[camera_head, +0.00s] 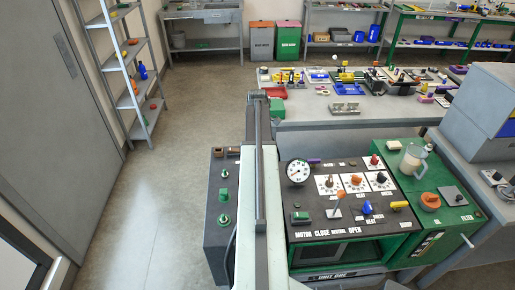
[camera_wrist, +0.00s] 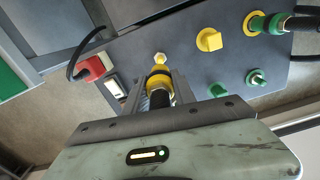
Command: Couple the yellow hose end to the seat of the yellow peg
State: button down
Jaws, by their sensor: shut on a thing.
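In the wrist view my gripper (camera_wrist: 160,88) is shut on the yellow hose end (camera_wrist: 158,72), with its black hose (camera_wrist: 158,98) running back between the jaws. The hose end points at a dark panel (camera_wrist: 205,65). A small pale-yellow hexagonal peg seat (camera_wrist: 160,58) shows just past its tip, nearly in line with it. I cannot tell whether the two touch. My gripper and the hose end cannot be made out in the head view.
A green hose end (camera_wrist: 268,24) is on a fitting at upper right. Green fittings (camera_wrist: 217,90) and (camera_wrist: 257,77) stand close by on the right. A red plug (camera_wrist: 90,68) with a black cable is at left. The green control cart (camera_head: 350,215) stands right of the dark cabinet (camera_head: 222,235).

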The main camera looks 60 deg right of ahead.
jog(key=shift+f, duration=0.1)
notch_tip(320, 180, down, 6)
jog(key=b, duration=0.5)
jog(key=shift+r+b, duration=0.25)
jog(key=shift+b, duration=0.1)
jog(key=shift+f, duration=0.1)
dwell(0.6)
jog(key=shift+f+b, duration=0.35)
jog(key=shift+b, duration=0.05)
jog(key=shift+f+b, duration=1.75)
jog(key=shift+b, duration=0.05)
jog(key=c, duration=0.9)
grip_release()
jog(key=shift+r, duration=0.1)
jog(key=shift+c, duration=0.2)
